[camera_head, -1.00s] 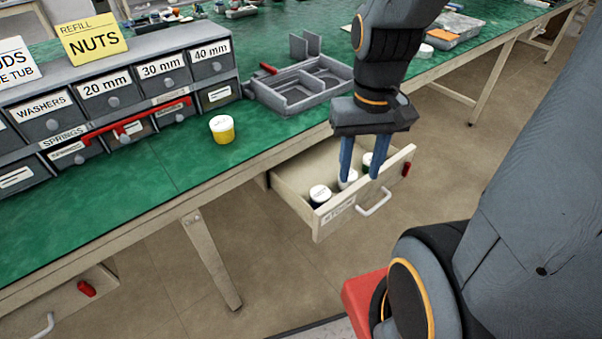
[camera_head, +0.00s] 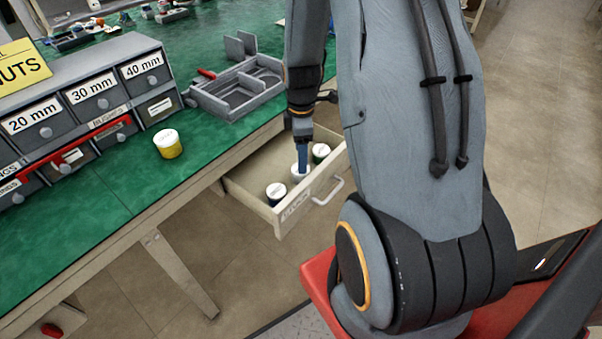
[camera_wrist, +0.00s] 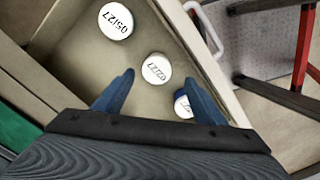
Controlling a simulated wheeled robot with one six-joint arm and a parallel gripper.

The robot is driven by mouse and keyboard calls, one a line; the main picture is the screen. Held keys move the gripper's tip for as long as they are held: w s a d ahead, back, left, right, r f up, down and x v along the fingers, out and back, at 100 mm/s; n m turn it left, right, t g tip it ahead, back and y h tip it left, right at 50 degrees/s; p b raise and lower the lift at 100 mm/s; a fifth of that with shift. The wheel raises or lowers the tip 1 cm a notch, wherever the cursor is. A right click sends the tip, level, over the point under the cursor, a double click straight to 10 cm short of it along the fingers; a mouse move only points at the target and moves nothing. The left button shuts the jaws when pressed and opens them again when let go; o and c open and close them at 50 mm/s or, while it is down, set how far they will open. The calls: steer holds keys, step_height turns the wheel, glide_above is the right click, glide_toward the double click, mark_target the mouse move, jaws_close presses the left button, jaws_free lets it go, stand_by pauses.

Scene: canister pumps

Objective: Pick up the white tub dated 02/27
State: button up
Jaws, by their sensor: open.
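An open drawer (camera_head: 259,212) holds three lidded tubs. The middle one is a white tub (camera_head: 299,176), and its white lid in the wrist view (camera_wrist: 156,69) carries a date I cannot read surely; it looks like 02/27. A dark-sided tub (camera_head: 276,191) stands nearer, and a green-sided tub (camera_head: 321,153) stands farther.
The drawer walls and the handle (camera_head: 327,192) are close around my gripper. A yellow-sided tub (camera_head: 168,144) stands on the green bench (camera_head: 120,190). A grey divided tray (camera_head: 238,92) and labelled small-parts drawers (camera_head: 92,97) are also on the bench.

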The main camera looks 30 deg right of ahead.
steer(key=shift+w+f+p, duration=0.15)
steer(key=shift+w+f, duration=0.05)
steer(key=shift+f, duration=1.75)
steer(key=shift+w+f+p, duration=0.15)
steer(key=shift+f, duration=1.75)
steer(key=c, duration=1.2)
steer(key=shift+r, duration=0.1)
